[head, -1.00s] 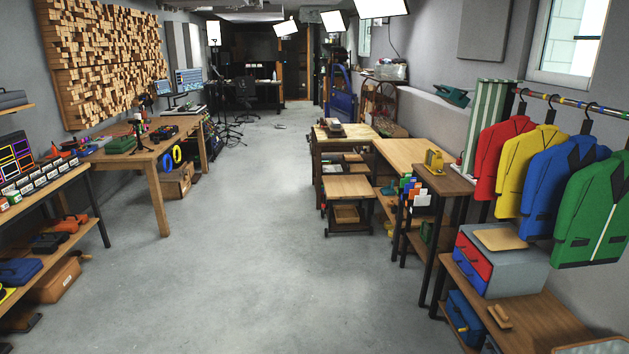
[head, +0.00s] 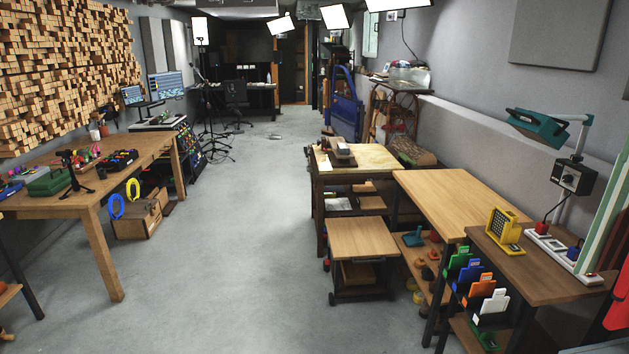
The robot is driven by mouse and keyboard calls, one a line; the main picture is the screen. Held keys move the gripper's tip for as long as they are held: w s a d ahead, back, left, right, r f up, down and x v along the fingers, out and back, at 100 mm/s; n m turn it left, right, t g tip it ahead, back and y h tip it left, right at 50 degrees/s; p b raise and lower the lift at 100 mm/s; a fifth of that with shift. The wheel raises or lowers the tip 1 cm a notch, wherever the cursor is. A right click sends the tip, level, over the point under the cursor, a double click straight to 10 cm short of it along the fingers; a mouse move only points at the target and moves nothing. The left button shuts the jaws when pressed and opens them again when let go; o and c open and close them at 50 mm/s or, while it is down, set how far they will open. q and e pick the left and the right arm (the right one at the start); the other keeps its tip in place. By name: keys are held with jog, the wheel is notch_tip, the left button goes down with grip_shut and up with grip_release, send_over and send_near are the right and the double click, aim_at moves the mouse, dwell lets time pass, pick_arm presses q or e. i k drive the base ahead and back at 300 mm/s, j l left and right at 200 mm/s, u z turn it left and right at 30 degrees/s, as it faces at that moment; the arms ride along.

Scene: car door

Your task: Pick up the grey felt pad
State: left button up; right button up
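I cannot make out the grey felt pad for certain at this distance. A small dark and brown item with something light grey on top (head: 341,148) sits on the far wooden workbench (head: 378,160) right of centre, but it is too small to identify. A blue car door (head: 344,106) stands upright behind that bench. Neither of my grippers is in view.
Open concrete floor (head: 230,270) runs down the middle. A small wheeled cart (head: 363,240) stands in front of the workbench. A wooden table (head: 470,205) and a shelf unit (head: 535,275) line the right; a long table (head: 85,200) with tools lines the left.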

aim_at(343, 148)
jog(key=i, duration=2.55)
jog(key=i+z, duration=0.2)
jog(key=i, duration=0.25)
jog(key=i+j+z, duration=0.2)
jog(key=i, duration=0.25)
jog(key=i+j+u, duration=0.4)
jog(key=i+u, duration=0.45)
jog(key=i+j+z, duration=0.15)
jog(key=i, duration=0.35)
jog(key=i+j+z, duration=0.15)
jog(key=i, duration=0.3)
